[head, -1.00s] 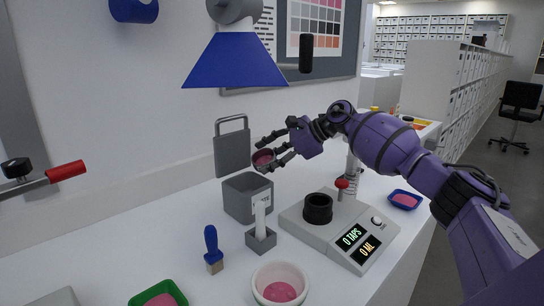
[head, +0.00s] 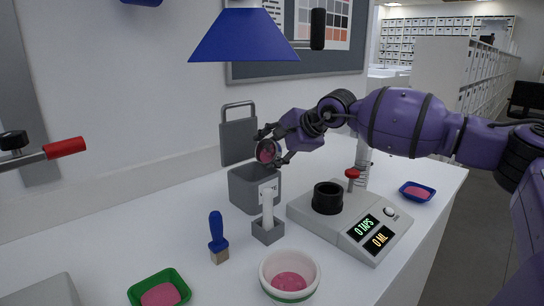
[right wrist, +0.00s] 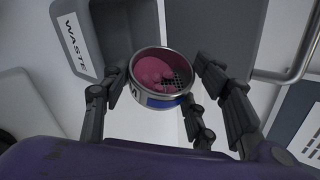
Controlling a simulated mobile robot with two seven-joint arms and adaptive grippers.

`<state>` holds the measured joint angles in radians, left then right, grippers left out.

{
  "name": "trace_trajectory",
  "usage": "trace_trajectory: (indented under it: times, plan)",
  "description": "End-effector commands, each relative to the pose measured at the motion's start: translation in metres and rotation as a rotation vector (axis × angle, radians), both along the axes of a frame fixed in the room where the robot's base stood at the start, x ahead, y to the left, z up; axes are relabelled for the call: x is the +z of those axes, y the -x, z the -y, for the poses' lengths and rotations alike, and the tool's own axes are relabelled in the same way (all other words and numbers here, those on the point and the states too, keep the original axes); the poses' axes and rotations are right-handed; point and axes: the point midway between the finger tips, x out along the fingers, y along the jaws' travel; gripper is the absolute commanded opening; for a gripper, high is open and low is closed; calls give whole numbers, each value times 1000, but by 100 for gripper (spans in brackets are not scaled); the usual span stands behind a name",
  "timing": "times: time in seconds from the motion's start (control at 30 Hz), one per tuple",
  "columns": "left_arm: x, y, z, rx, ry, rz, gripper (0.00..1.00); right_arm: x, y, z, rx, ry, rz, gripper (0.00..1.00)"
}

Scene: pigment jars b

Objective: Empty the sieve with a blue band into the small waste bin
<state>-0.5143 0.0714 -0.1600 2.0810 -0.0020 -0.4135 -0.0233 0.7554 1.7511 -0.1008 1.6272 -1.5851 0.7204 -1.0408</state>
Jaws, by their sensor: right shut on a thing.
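The sieve (head: 266,151) is a small round metal ring, tilted on its side with its opening turned toward the head camera. Pink pigment is inside it. In the right wrist view the sieve (right wrist: 160,78) shows its blue band, pink clumps and a patch of bare mesh. My right gripper (head: 270,147) is shut on the sieve, with fingers on both sides of it. The small grey waste bin (head: 246,192) stands just below the sieve in the head view; its "WASTE" label and wall (right wrist: 75,45) show in the right wrist view. My left gripper is out of view.
A brush holder (head: 267,230) stands in front of the bin, and a blue brush (head: 217,235) is left of it. A scale-like device (head: 345,225) with a black cup is to the right. A white bowl (head: 290,262), green tray (head: 150,280) and blue tray (head: 428,187) hold pink pigment.

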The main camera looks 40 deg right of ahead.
Motion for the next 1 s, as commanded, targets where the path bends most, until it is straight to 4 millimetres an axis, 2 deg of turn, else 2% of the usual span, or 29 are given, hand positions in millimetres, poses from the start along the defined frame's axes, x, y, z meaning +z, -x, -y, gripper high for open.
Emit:
trace_trajectory:
  times: [0.47,1.0]
  plan:
    - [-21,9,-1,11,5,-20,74,2,2,-7,3,196,53,21]
    - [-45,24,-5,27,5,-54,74,8,7,-24,1,614,183,22]
